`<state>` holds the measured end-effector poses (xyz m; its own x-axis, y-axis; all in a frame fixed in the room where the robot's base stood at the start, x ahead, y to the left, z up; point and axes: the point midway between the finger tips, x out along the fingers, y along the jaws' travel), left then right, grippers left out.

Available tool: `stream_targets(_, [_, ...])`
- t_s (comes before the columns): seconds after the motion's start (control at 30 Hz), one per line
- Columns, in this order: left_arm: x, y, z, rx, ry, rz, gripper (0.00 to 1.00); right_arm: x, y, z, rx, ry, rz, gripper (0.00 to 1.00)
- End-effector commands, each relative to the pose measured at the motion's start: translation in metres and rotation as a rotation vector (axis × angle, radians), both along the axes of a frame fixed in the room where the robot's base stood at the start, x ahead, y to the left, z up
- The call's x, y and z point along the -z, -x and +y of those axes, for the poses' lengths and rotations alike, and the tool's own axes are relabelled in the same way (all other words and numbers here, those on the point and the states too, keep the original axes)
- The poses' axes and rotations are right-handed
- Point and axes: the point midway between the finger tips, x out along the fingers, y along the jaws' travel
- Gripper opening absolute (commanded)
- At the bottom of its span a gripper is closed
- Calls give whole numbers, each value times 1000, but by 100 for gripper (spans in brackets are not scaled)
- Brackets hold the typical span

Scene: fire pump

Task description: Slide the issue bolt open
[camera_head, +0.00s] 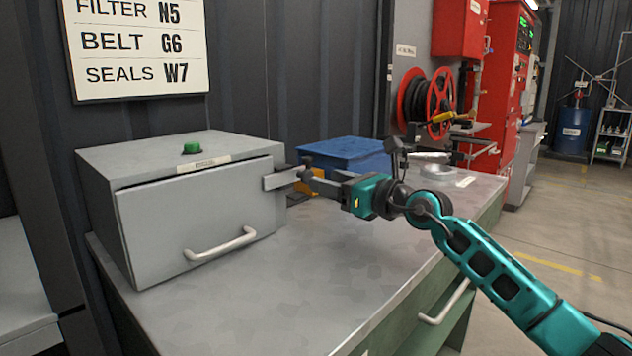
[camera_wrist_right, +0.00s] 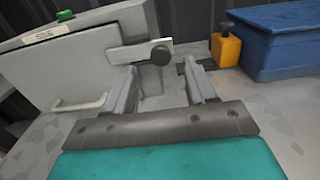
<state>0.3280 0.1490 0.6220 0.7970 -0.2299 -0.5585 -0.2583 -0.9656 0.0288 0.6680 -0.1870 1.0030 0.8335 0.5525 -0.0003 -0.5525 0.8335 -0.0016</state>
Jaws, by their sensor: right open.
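The issue bolt (camera_head: 281,179) is a flat light-grey bar at the right end of the grey box's front; it also shows in the right wrist view (camera_wrist_right: 135,51). Its dark round knob (camera_wrist_right: 160,55) is at the bar's right end. My right gripper (camera_head: 308,176) reaches in from the right and is level with the knob. In the right wrist view the gripper (camera_wrist_right: 160,70) is open, with one finger on each side of the knob's line. I cannot tell whether a finger touches the knob. My left gripper is not in view.
The grey box (camera_head: 155,225) has a closed front with a pale handle (camera_head: 222,245) and a green button (camera_head: 192,148) on top. A blue bin (camera_head: 350,152) and a yellow container (camera_wrist_right: 226,49) stand behind the gripper. The front of the bench (camera_head: 300,270) is clear.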

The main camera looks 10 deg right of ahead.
Motion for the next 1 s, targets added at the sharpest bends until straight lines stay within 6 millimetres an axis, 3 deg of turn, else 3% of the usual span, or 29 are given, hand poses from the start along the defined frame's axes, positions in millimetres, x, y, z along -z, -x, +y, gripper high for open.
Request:
stream_targets(0.3, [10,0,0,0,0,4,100,1,-32,21,0,-2,0,56])
stream_targets(0.7, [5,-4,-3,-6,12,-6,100,0,-37,25,0,-1,1,56])
stream_targets(1.0, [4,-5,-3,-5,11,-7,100,0,-37,24,0,-2,1,28])
